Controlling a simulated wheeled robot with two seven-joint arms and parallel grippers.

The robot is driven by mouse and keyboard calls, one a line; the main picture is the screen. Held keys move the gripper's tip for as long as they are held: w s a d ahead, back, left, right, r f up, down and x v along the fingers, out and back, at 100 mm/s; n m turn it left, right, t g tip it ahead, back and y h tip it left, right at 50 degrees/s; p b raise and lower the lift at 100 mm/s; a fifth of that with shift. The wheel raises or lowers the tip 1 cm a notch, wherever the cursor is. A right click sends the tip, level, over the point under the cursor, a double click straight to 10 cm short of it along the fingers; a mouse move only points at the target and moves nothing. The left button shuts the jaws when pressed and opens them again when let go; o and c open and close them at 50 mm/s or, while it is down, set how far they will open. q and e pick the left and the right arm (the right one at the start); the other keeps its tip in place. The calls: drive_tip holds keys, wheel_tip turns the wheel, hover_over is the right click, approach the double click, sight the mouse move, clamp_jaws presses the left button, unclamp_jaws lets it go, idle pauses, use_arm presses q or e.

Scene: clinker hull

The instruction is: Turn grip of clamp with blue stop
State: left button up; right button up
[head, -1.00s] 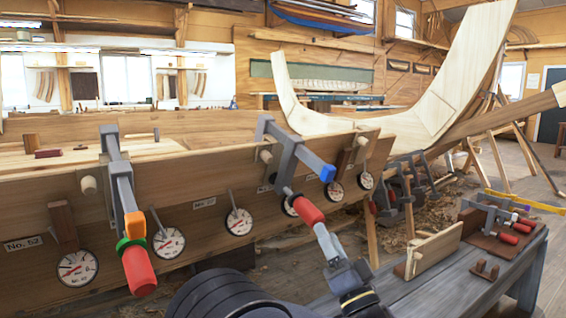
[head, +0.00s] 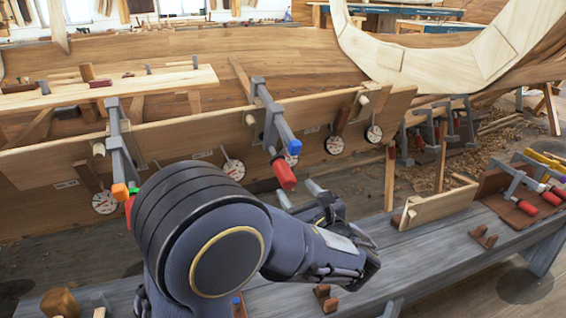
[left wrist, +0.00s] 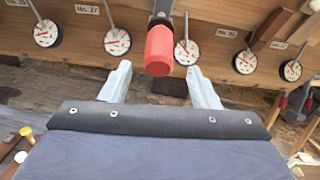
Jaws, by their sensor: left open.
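The clamp with the blue stop (head: 294,147) hangs on the upper plank edge, its grey bar slanting down to a red grip (head: 285,174). My left gripper (head: 299,192) is open just below the grip's lower end. In the left wrist view, the red grip (left wrist: 159,50) hangs centred between the two pale fingertips (left wrist: 160,80), with a gap on each side; how deep it sits between them I cannot tell. The neighbouring clamp with an orange stop (head: 119,191) is at the left, its grip mostly hidden by my arm. My right gripper is not in view.
Several dial gauges (head: 233,170) sit along the plank (head: 200,138). A grey bench (head: 420,255) below bears a wooden bracket (head: 436,208) and more red-gripped clamps (head: 524,206) at the right. The floor with shavings lies behind it.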

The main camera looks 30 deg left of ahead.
sight(284, 176)
use_arm(q)
drive_tip(key=shift+a, duration=0.25)
drive_tip(key=b+x, duration=0.1)
drive_tip(key=x, duration=0.6)
drive_tip(key=shift+w+a+b, duration=0.15)
drive_tip(key=shift+w+b, duration=0.05)
drive_tip(key=shift+b, duration=0.15)
drive_tip(key=c, duration=1)
drive_tip(key=shift+f, duration=0.1)
